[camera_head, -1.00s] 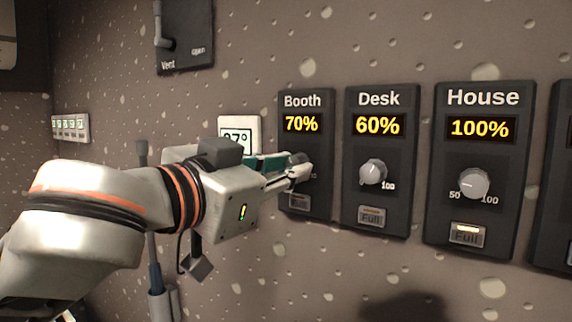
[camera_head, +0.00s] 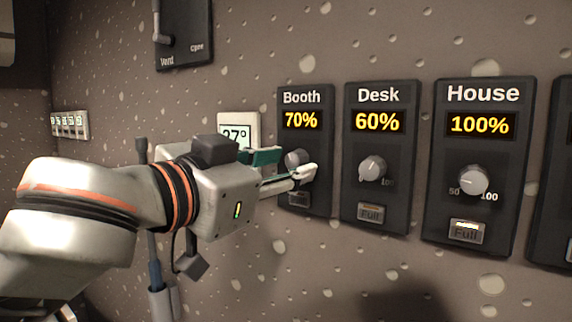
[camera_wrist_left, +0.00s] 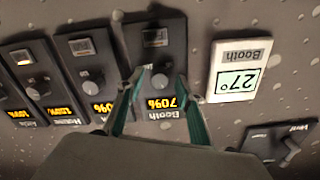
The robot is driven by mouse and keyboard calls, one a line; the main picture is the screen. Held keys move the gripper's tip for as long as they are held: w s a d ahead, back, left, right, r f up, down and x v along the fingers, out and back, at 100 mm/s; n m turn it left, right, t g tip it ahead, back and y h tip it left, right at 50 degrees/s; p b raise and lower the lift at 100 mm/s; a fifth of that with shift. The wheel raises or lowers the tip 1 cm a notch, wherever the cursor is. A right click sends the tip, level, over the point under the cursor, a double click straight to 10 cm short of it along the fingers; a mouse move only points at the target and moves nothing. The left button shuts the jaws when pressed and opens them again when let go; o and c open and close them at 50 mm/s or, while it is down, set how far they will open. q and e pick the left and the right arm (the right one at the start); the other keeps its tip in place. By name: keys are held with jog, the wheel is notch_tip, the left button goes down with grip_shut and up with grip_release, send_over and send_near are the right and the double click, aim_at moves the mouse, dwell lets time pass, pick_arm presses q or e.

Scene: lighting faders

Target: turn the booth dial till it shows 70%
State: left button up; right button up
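The booth panel (camera_head: 318,195) on the wall carries a yellow display (camera_head: 301,121) reading 70%. Its grey round dial (camera_head: 296,159) shows partly behind my left gripper. My left gripper (camera_head: 300,166) is open, its fingers apart in front of the dial. In the left wrist view, which is upside down, the dial (camera_wrist_left: 160,82) sits between the two open fingertips (camera_wrist_left: 161,80), with a gap visible on both sides. The booth panel's lower button is partly hidden by a finger in the head view. My right gripper is not in view.
To the right are the desk panel (camera_head: 399,190) at 60% and the house panel (camera_head: 503,215) at 100%. A white booth thermostat (camera_head: 239,122) reading 27° is close on the left, partly behind my gripper. A vent lever panel (camera_head: 190,40) is above.

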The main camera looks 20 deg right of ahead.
pick_arm(q)
jog(key=v, duration=1.1)
jog(key=shift+s+a, duration=0.15)
jog(key=shift+s, duration=0.05)
